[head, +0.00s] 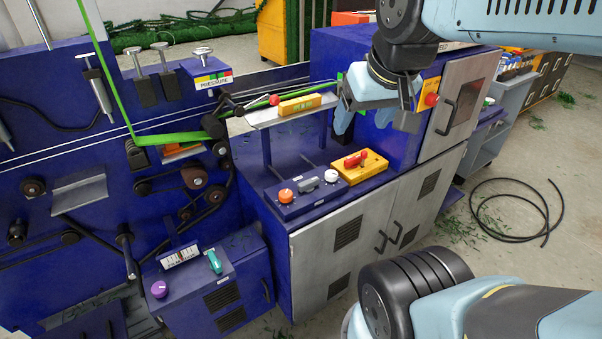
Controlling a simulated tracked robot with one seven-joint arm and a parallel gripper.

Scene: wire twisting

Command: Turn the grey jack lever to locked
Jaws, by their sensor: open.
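A small grey lever (308,185), which appears to be the jack lever, sits on a dark blue control block (318,200) on the ledge of the blue machine. It lies between an orange knob (286,196) and a white knob (331,176). Its handle looks roughly level along the block; I cannot read any locked marking. My gripper (364,120) is open and empty, pointing down, above and to the right of the lever, apart from it. It hangs in front of the machine's blue upper housing.
A yellow block (300,104) sits on a shelf behind. A teal lever (214,262) and purple knob (159,289) are on a lower-left box. Black cable (548,235) lies on the floor.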

